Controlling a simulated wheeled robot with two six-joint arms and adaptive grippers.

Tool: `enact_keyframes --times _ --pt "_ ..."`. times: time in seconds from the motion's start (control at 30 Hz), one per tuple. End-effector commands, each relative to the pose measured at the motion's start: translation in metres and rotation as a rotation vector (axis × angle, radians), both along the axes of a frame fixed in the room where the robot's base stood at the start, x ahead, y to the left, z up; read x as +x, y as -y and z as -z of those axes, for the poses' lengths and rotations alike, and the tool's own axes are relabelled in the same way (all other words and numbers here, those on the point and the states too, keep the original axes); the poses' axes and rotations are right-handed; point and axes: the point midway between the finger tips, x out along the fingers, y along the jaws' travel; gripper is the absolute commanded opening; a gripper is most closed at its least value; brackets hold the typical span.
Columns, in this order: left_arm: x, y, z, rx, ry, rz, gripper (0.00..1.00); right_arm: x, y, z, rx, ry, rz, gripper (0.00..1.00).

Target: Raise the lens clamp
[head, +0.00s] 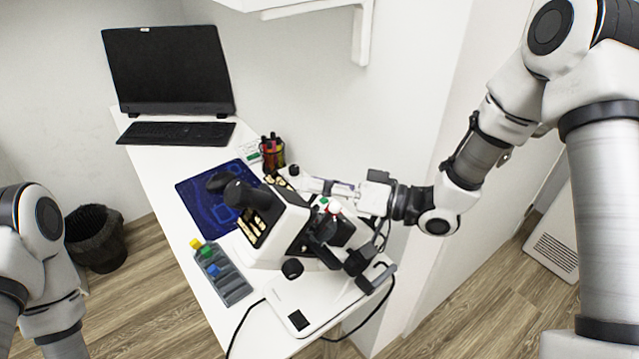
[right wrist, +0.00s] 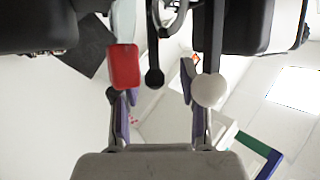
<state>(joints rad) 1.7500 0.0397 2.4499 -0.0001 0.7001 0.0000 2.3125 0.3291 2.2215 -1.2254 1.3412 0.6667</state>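The white and black lens instrument (head: 283,232) stands on the narrow white table, with small red and green tips (head: 333,208) on its upper side. In the right wrist view, a red-tipped lever (right wrist: 125,66), a thin black lever with a ball end (right wrist: 154,77) and a white ball-ended lever (right wrist: 209,90) hang from it. I cannot tell which one is the lens clamp. My right gripper (head: 308,183) reaches in from the right behind the instrument; its fingers (right wrist: 152,88) are apart, with the black ball end showing between them. I see no firm grip. My left gripper is out of view.
A monitor (head: 168,70) and keyboard (head: 176,133) stand at the far end. A blue mat (head: 196,193), pen cup (head: 272,152) and grey bottle tray (head: 228,281) lie near the instrument. A wall and shelf (head: 362,35) bound the right side. A bin (head: 95,240) stands on the floor.

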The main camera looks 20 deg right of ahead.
Motion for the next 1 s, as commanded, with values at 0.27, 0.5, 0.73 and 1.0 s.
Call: enact_keyframes --times 0.27,0.5,0.73,1.0 --pt "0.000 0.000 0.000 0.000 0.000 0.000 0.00 -0.001 0.004 -0.001 0.003 0.001 0.003 0.43" --pt "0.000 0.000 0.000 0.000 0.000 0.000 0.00 -0.020 0.034 -0.002 0.008 0.002 0.009 0.43" --pt "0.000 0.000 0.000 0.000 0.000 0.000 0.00 -0.043 0.066 -0.003 0.008 0.003 0.006 0.43" --pt "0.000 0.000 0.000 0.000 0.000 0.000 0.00 -0.063 0.092 -0.003 0.005 0.002 0.002 0.43"
